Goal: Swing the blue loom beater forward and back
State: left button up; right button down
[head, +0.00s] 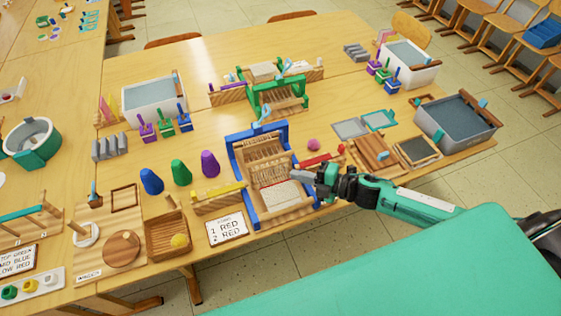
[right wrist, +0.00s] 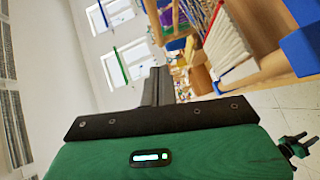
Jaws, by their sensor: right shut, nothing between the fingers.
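The blue loom (head: 233,160) stands near the table's front edge in the head view, with pale warp threads and white cloth (head: 283,195) at its front. A blue upright piece with a light-blue top (head: 264,118) rises at its back; I cannot tell for sure whether it is the beater. My right gripper (head: 304,176) is shut and empty at the loom's right side; whether it touches is unclear. In the right wrist view its dark fingers (right wrist: 159,84) are together, and part of the loom, with a blue end (right wrist: 304,46), shows upper right. My left gripper is out of view.
A green loom (head: 254,97) stands behind. Red shuttle piece (head: 322,158) and pink ball (head: 313,144) lie right of the blue loom. A yellow-topped rack (head: 219,200), instruction card (head: 227,229) and wooden box (head: 167,238) lie left. A grey water tub (head: 457,118) is far right.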

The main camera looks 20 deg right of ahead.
aim_at(268, 161)
jog(key=x, duration=0.2)
jog(key=p+x, duration=0.1)
jog(key=x, duration=0.1)
jog(key=shift+w+a+r, duration=0.15)
jog(key=shift+w+a, duration=0.1)
jog(key=shift+a, duration=0.05)
jog(key=w, duration=0.1)
jog(key=w+f+p, duration=0.1)
jog(key=shift+w, duration=0.4)
jog(key=shift+w+f, duration=0.2)
jog(key=shift+w, duration=0.25)
jog(key=shift+p, duration=0.35)
